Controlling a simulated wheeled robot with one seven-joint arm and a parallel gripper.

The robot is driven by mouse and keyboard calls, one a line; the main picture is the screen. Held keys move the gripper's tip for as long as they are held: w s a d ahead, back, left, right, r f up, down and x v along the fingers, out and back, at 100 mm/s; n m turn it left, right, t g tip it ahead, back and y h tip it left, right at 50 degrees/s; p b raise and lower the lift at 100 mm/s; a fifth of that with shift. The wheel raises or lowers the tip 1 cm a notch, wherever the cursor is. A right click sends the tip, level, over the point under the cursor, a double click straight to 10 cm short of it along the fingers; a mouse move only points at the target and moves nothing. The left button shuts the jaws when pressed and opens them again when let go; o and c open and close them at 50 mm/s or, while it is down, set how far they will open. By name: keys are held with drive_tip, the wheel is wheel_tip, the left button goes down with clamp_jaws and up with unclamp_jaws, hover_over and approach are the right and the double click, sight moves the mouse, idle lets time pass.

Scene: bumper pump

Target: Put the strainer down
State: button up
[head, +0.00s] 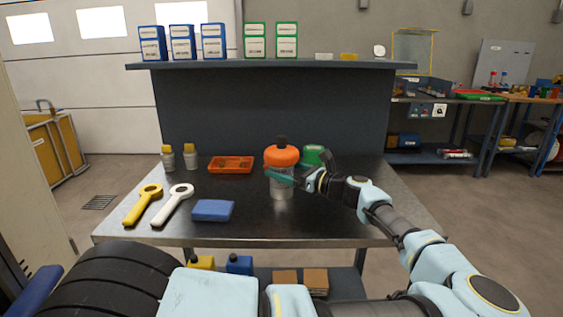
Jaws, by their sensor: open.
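No thing in the head view is plainly labelled as the strainer. A clear jar-like thing with an orange domed top (281,156) and a dark knob stands upright on the metal table (300,228). A yellow long-handled tool with a round head (142,205) and a similar white one (172,205) lie at the table's left.
A green round thing (313,154) stands just behind my gripper. A blue block (213,210), an orange tray (231,165) and two yellow-capped bottles (190,157) are on the table. Boxes line the shelf (300,65) above. The front middle and right of the tabletop are clear.

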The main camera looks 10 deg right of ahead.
drive_tip(key=shift+w+a, duration=0.2)
drive_tip(key=shift+w, duration=0.05)
drive_tip(key=shift+c, duration=0.2)
drive_tip(key=c, duration=1.4)
